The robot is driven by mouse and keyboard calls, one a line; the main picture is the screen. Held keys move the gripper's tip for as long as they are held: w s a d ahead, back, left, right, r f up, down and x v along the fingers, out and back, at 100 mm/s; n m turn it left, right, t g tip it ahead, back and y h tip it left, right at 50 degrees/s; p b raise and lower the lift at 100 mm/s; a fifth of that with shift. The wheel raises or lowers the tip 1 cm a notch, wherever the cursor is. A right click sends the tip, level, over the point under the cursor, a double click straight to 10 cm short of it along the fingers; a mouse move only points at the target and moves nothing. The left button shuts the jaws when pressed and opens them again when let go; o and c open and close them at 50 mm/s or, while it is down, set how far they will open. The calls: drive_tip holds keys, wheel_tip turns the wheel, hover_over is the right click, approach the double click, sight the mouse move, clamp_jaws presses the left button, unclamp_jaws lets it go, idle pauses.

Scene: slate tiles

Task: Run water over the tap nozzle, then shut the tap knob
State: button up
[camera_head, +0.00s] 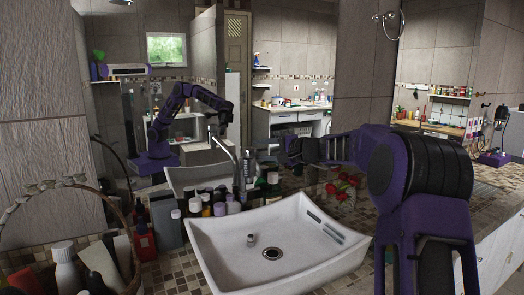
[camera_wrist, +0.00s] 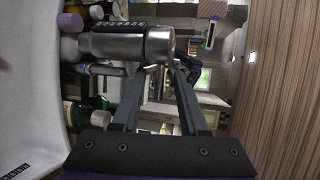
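The chrome tap (camera_head: 247,168) stands upright behind the white sink basin (camera_head: 215,240). In the wrist view a thick metal cylinder of the tap (camera_wrist: 128,44) lies sideways across the upper left. I cannot clearly tell its nozzle from its knob. My gripper (camera_head: 288,150) reaches in from the right, level with the tap's upper part. In the wrist view its fingers (camera_wrist: 164,72) are apart with nothing between them. The fingertips end close to the cylinder; I cannot tell whether they touch it. No water stream shows.
Bottles (camera_head: 205,206) crowd the counter left of and behind the tap. Red flowers (camera_head: 343,187) sit under my arm. A small pale object (camera_head: 251,240) stands in the basin by the drain. A wicker basket (camera_head: 75,205) is at the left. A mirror behind reflects the room and my arm.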

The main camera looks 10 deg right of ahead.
drive_tip(key=shift+d, duration=0.1)
drive_tip(key=b+v, duration=0.1)
drive_tip(key=v, duration=1.6)
drive_tip(key=shift+s+b, duration=0.3)
drive_tip(key=shift+b, duration=0.05)
